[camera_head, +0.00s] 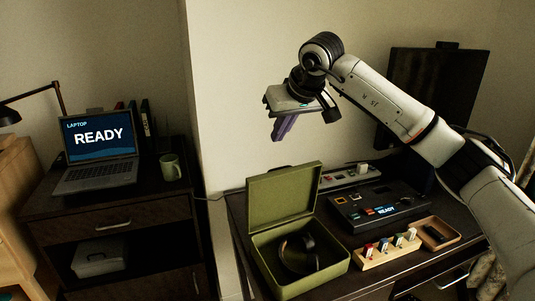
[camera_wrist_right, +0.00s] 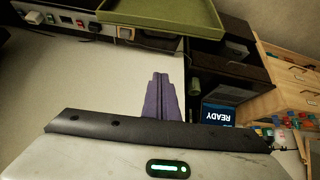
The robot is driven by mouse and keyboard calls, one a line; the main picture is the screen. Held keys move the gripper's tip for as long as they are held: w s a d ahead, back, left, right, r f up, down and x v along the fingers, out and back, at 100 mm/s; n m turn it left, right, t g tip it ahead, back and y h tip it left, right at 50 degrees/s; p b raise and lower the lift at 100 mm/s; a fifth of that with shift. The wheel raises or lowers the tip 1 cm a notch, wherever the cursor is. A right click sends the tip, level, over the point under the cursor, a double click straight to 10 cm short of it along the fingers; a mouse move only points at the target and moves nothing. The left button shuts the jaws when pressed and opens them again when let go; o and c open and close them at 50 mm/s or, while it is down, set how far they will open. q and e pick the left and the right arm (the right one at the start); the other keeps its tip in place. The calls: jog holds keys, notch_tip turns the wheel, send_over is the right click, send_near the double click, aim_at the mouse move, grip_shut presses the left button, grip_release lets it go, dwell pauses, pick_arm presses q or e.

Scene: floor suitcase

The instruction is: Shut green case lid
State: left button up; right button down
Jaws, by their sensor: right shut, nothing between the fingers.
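The green case (camera_head: 306,282) stands open on the dark desk, with dark headphones (camera_head: 297,254) inside it. Its lid (camera_head: 282,196) stands roughly upright at the back of the case. In the right wrist view the green lid (camera_wrist_right: 165,14) shows at the top edge, apart from the fingers. My right gripper (camera_head: 281,136) is shut and empty, its purple fingers pointing down in the air above the lid. The fingers also show together in the right wrist view (camera_wrist_right: 160,85). My left gripper is not in view.
Right of the case are a black device (camera_head: 378,208), a wooden holder with several small coloured pieces (camera_head: 388,252) and a wooden tray (camera_head: 438,234). A power strip (camera_head: 350,175) lies behind. The left cabinet bears a laptop (camera_head: 97,154) and a green mug (camera_head: 170,168). The air around my right gripper is clear.

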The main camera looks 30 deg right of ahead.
jog(key=f, duration=0.5)
jog(key=w+f+p, duration=0.1)
jog(key=f, duration=0.2)
jog(key=shift+d+f, duration=0.1)
jog(key=shift+d, duration=0.25)
dwell(0.4)
